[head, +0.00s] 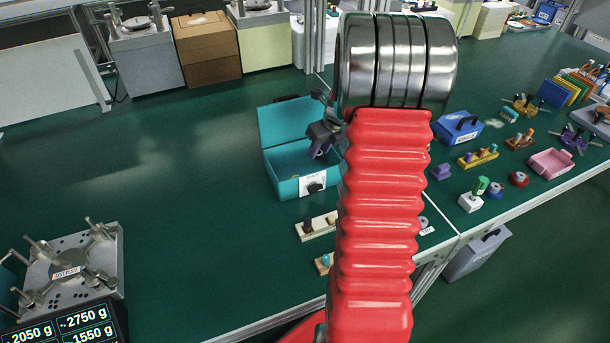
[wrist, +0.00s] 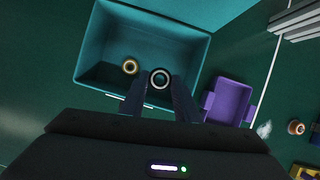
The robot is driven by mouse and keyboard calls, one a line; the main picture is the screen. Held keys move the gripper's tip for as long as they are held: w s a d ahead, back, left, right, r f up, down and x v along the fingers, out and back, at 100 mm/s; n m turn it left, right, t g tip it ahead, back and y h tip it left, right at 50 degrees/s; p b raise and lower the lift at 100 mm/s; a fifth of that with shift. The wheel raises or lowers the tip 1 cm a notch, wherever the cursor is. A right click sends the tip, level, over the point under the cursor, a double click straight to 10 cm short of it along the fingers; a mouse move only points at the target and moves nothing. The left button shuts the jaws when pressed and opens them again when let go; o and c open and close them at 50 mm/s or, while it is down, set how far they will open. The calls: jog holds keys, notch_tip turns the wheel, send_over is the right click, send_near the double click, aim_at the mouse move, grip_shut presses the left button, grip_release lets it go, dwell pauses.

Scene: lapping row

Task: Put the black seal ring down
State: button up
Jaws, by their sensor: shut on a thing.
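The black seal ring (wrist: 160,78) shows in the wrist view as a dark ring with a pale rim, between my fingertips. My gripper (wrist: 158,90) is shut on it, over the near part of an open teal box (wrist: 188,52). A second ring, tan and dark (wrist: 130,66), shows inside the box to the left of the held one. In the head view my gripper (head: 322,150) is at the right side of the teal box (head: 283,187). The held ring cannot be made out there. Its height above the box floor cannot be told.
In the wrist view a purple tray (wrist: 231,102) stands right of the box. In the head view, pale blocks with small parts (head: 318,227) lie in front of the box. A fixture plate (head: 67,270) stands at front left. The bench left of the box is clear.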

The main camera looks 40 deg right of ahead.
aim_at(321, 158)
jog(key=shift+w+d+r+m+h, duration=0.1)
jog(key=shift+w+d+m+h, duration=0.05)
jog(key=shift+m, duration=0.3)
jog(key=shift+w+d+r+m+h, duration=0.1)
jog(key=shift+m+h, duration=0.05)
jog(key=shift+m, duration=0.3)
jog(key=shift+f, duration=0.1)
jog(key=shift+f, duration=3.1)
jog(key=shift+f, duration=1.9)
jog(key=o, duration=1)
